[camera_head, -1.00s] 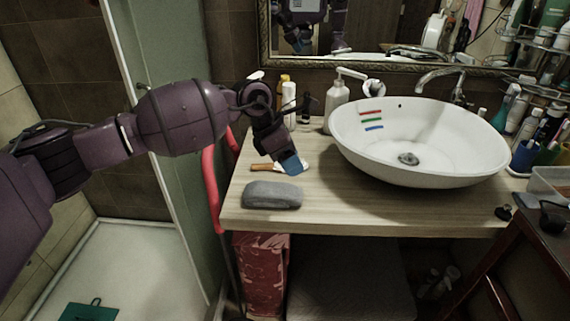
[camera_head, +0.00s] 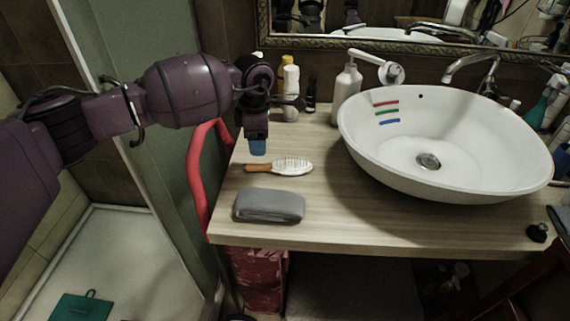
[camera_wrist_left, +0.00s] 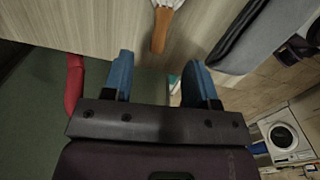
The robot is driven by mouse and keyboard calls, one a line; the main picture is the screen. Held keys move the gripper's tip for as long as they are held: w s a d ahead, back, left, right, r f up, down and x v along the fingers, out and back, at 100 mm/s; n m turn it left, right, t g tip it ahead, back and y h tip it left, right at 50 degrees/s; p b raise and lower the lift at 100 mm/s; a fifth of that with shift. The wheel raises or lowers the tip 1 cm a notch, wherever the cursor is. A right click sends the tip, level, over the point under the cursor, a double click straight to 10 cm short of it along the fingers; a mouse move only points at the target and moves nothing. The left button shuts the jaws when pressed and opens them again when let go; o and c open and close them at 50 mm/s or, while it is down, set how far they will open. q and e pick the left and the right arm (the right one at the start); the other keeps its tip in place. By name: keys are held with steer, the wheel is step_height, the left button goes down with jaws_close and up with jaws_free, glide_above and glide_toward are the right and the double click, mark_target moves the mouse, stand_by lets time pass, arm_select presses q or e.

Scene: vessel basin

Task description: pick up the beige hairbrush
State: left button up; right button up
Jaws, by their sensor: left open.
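The beige hairbrush (camera_head: 280,167) lies on the wooden counter, with its brown handle to the left and its white bristled head to the right. In the left wrist view the brush handle (camera_wrist_left: 160,30) points down toward the gap between my fingers, and the head is cut off at the top edge. My left gripper (camera_head: 257,146) hangs over the counter just behind the handle, pointing down. In the left wrist view its two blue fingers (camera_wrist_left: 158,78) are spread apart with nothing between them. My right gripper is not in view.
A white basin (camera_head: 445,145) fills the right of the counter. A soap dispenser (camera_head: 346,88) and bottles (camera_head: 290,90) stand behind. A red rail (camera_head: 200,165) runs along the left edge.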

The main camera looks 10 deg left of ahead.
mark_target(259, 165)
arm_select(q)
step_height(259, 165, down, 2)
steer(key=shift+f, duration=0.2)
steer(key=shift+a+f, duration=0.15)
steer(key=shift+f, duration=1.2)
steer(key=shift+a+f, duration=0.1)
steer(key=shift+f, duration=1.2)
jaws_close()
steer(key=shift+r, duration=0.1)
